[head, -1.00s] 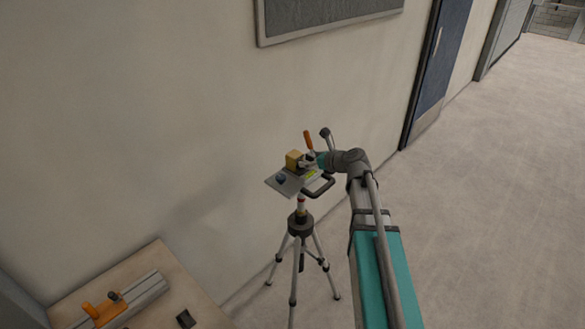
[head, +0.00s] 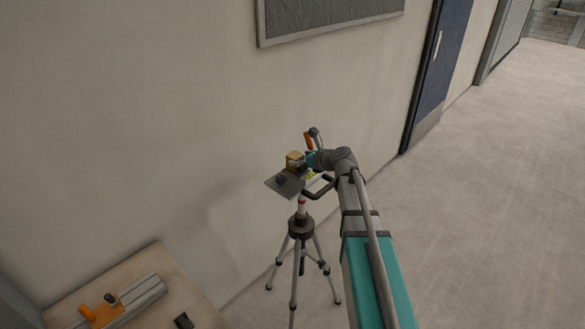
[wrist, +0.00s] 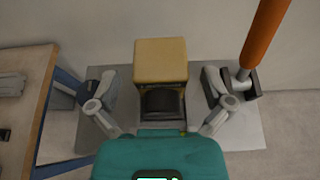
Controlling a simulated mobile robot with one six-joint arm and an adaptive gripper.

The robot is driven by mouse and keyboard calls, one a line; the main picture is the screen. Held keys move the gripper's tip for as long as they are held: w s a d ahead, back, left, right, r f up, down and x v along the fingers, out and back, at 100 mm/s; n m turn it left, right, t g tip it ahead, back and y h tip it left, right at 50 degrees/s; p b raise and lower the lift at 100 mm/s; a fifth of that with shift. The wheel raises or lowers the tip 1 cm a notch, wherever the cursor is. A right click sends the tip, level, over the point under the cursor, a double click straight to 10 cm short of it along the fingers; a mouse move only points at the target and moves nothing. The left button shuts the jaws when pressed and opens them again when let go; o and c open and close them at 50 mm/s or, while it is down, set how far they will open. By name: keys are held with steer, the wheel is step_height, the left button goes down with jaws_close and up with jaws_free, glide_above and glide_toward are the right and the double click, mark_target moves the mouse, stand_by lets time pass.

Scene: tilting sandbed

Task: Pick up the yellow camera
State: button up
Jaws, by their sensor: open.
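The yellow camera (head: 295,159) is a small boxy yellow body on a grey plate (head: 284,187) atop a tripod. In the wrist view the camera (wrist: 160,60) is at upper centre, with a dark rounded part on its near side. My gripper (wrist: 160,84) is open, with one finger on the left and one on the right of the camera. Gaps show between both fingers and the camera. In the head view my gripper (head: 306,164) is right beside the camera and partly hides it.
An orange handle (wrist: 264,38) rises close to my right finger; it also shows in the head view (head: 308,140). A dark knob (head: 281,180) sits on the plate. The tripod (head: 300,230) stands near the wall. A wooden table (head: 150,262) is at lower left.

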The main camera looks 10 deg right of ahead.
steer(key=shift+x, duration=0.85)
steer(key=shift+s, duration=0.1)
steer(key=c, duration=1.3)
